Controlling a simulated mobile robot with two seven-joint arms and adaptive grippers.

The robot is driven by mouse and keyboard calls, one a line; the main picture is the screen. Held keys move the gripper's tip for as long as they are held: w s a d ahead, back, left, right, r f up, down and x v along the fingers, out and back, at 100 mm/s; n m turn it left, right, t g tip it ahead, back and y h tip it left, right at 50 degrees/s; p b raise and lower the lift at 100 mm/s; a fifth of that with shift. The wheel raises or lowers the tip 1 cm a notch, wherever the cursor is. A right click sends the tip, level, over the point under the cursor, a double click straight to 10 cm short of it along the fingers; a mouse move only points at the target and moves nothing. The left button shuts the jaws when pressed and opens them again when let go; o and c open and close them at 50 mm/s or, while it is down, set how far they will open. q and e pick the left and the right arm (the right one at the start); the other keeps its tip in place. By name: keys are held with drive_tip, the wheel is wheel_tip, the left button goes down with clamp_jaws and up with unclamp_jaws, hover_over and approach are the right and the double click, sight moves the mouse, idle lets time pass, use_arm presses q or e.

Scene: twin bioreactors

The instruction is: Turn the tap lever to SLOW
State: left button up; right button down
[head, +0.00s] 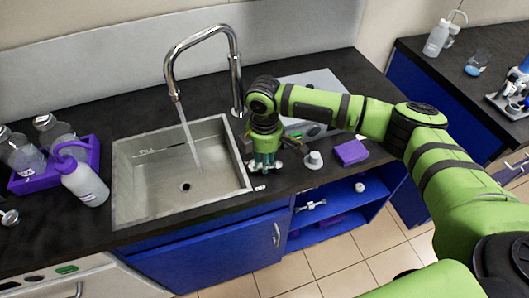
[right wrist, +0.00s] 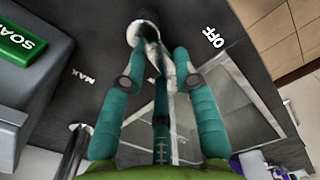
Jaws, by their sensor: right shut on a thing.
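The tap lever (right wrist: 142,32), with a pale round hub, is between the fingers of my right gripper (right wrist: 161,75), which is shut on it. In the head view my right gripper (head: 264,164) points down at the counter just right of the sink, and mostly hides the lever. The word OFF (right wrist: 213,38) is on one side of the lever and MAX (right wrist: 83,77) on the other. No SLOW mark is readable. A stream of water (head: 188,138) runs from the chrome tap (head: 201,38) into the sink (head: 127,180). My left gripper is not in view.
A purple rack (head: 30,184) with bottles and a wash bottle (head: 84,182) stand left of the sink.

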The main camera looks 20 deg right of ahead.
drive_tip(key=shift+w+d+r+m+p, duration=0.1)
drive_tip(key=shift+w+r+m+p, duration=0.05)
drive_tip(key=shift+m+p, duration=0.45)
drive_tip(key=shift+w+r+m+p, duration=0.1)
drive_tip(key=shift+m+p, duration=0.4)
drive_tip(key=shift+p, duration=0.15)
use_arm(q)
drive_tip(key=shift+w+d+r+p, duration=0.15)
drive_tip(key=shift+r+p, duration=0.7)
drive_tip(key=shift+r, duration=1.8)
use_arm(e)
drive_tip(key=shift+w+d+f+m, duration=0.15)
drive_tip(key=shift+w+d+m, duration=0.1)
drive_tip(key=shift+m, duration=0.55)
drive_tip(key=c, duration=0.9)
unclamp_jaws()
drive_tip(key=shift+c, duration=0.2)
wheel_tip(320, 180, up, 12)
